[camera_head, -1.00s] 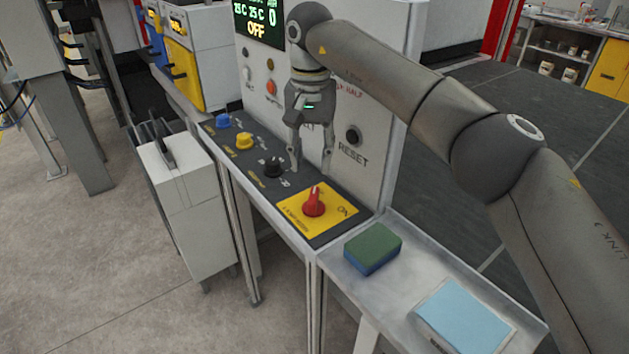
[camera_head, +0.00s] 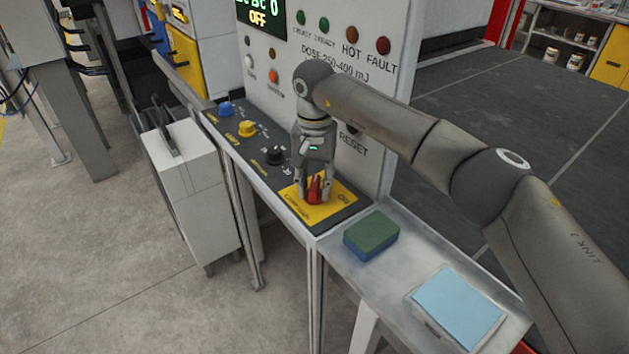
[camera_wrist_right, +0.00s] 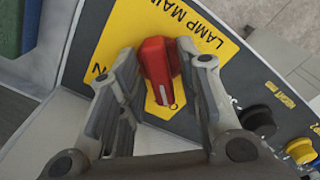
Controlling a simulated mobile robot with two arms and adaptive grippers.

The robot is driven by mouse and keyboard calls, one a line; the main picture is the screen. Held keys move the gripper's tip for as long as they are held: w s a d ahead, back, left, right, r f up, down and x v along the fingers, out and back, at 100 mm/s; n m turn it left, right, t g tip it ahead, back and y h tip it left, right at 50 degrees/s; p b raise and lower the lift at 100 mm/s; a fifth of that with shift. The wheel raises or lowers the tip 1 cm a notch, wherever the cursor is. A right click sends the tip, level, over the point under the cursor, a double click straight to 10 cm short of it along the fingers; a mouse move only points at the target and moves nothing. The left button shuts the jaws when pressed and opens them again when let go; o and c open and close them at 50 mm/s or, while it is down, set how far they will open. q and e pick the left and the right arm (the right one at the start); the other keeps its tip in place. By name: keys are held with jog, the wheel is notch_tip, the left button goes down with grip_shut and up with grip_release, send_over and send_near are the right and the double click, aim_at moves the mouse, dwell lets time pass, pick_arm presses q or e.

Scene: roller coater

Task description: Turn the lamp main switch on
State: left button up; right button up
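The lamp main switch is a red rotary knob (camera_head: 315,187) on a yellow plate (camera_head: 343,207), at the near end of the dark control panel. It also shows in the right wrist view (camera_wrist_right: 157,62), where "LAMP MAIN" is partly readable on the plate. My right gripper (camera_head: 315,194) points down over the knob, one finger on each side. In the wrist view its fingers (camera_wrist_right: 159,66) are spread around the knob, with narrow gaps visible; firm contact cannot be seen. The display (camera_head: 262,13) above reads OFF. My left gripper is out of view.
A black knob (camera_head: 275,155), a yellow knob (camera_head: 247,129) and a blue knob (camera_head: 225,109) line the same panel. The upright face with RESET rises close behind my gripper. A green-blue sponge (camera_head: 371,235) and a light-blue pad (camera_head: 459,306) lie on the metal shelf to the right.

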jog(key=shift+c, duration=1.1)
grip_shut()
jog(key=m+b, duration=0.2)
jog(key=m, duration=0.2)
jog(key=m+b, duration=0.1)
jog(key=m, duration=0.2)
jog(key=shift+m, duration=0.3)
jog(key=m+b, duration=0.1)
jog(key=m, duration=0.4)
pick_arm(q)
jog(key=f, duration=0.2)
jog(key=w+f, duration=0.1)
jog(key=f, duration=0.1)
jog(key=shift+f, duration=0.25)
pick_arm(e)
jog(key=m, duration=0.5)
pick_arm(q)
jog(key=shift+b, duration=0.3)
pick_arm(e)
jog(key=shift+m, duration=0.3)
